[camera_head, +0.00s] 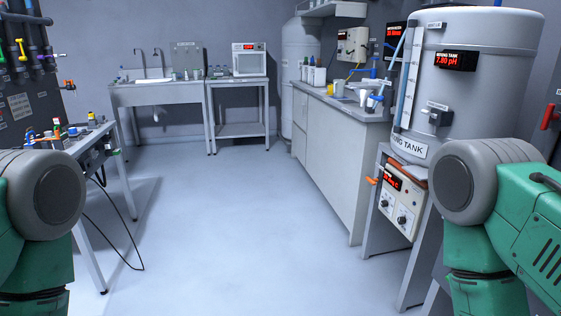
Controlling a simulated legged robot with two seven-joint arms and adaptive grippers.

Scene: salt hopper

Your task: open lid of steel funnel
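I cannot make out a steel funnel or its lid in the head view. A large grey mixing tank (480,60) stands at the right, with a red pH display (455,60) on its side. My two green and grey arms show at the lower left and lower right, but neither gripper is in view. My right arm hides the lower part of the tank and its stand.
A control box (399,195) with an orange handle sits below the tank. A long counter (330,150) runs behind it. A sink table (160,95) and a microwave (249,59) stand at the back. A cluttered table (75,150) is at left. The middle floor (230,220) is clear.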

